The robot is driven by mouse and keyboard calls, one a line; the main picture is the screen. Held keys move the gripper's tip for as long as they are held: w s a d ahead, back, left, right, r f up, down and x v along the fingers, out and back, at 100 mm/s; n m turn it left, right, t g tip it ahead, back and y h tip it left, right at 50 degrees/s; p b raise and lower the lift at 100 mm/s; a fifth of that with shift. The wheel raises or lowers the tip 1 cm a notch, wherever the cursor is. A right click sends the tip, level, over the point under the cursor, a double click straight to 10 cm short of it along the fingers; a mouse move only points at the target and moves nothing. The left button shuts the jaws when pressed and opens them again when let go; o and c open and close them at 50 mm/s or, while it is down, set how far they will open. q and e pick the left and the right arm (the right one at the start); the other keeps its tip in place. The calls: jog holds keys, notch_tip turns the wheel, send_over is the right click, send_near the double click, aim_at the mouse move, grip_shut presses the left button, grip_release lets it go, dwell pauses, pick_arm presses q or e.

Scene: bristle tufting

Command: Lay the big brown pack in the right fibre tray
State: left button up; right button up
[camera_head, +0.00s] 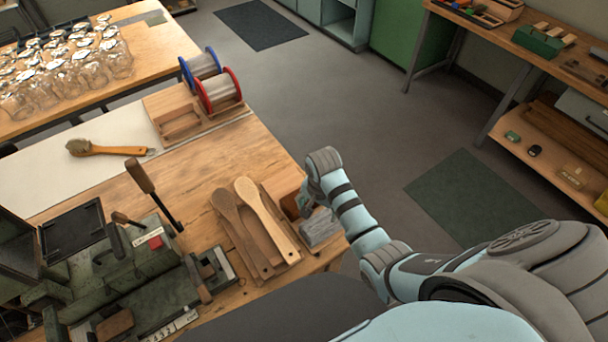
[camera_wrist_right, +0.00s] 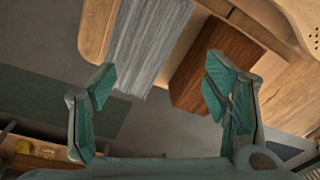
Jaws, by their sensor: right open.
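A reddish-brown pack (camera_wrist_right: 213,62) shows in the right wrist view, beside a grey streaked pack (camera_wrist_right: 150,40). In the head view the brown pack (camera_head: 290,207) is mostly hidden behind my right gripper, and the grey pack (camera_head: 320,229) lies at the bench's right edge. My right gripper (camera_head: 308,200) is over these packs. In the wrist view its fingers (camera_wrist_right: 160,85) are spread apart with nothing gripped, and the brown pack lies beyond the right finger. I cannot tell which tray is the right fibre tray. My left gripper is out of view.
Wooden brush handles (camera_head: 262,222) lie left of the packs. A dark green machine (camera_head: 130,265) with an upright lever stands at the left. Red and blue spools (camera_head: 218,90) stand on a wooden rack at the back. A brush (camera_head: 105,149) lies on a white sheet. Open bench lies between.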

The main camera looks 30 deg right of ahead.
jog(key=w+r+m, duration=0.1)
jog(key=w, duration=0.1)
jog(key=w+r+m, duration=0.1)
jog(key=w+m, duration=0.1)
jog(key=w, duration=0.1)
jog(key=w+a+r+m, duration=0.1)
jog(key=w+r, duration=0.1)
jog(key=shift+w+a+r+g, duration=0.1)
jog(key=shift+w+g, duration=0.15)
jog(key=shift+g, duration=0.15)
jog(key=shift+w+m, duration=0.35)
jog(key=shift+m, duration=0.15)
jog(key=shift+f, duration=0.2)
notch_tip(320, 180, down, 9)
jog(key=b, duration=0.7)
jog(key=shift+s+f, duration=0.1)
jog(key=shift+f, duration=0.1)
jog(key=shift+f+b, duration=0.45)
jog(key=shift+f, duration=0.05)
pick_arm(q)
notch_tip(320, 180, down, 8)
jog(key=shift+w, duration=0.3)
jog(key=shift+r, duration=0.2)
pick_arm(e)
jog(key=shift+r, duration=0.15)
jog(key=c, duration=0.9)
jog(key=shift+c, duration=1.1)
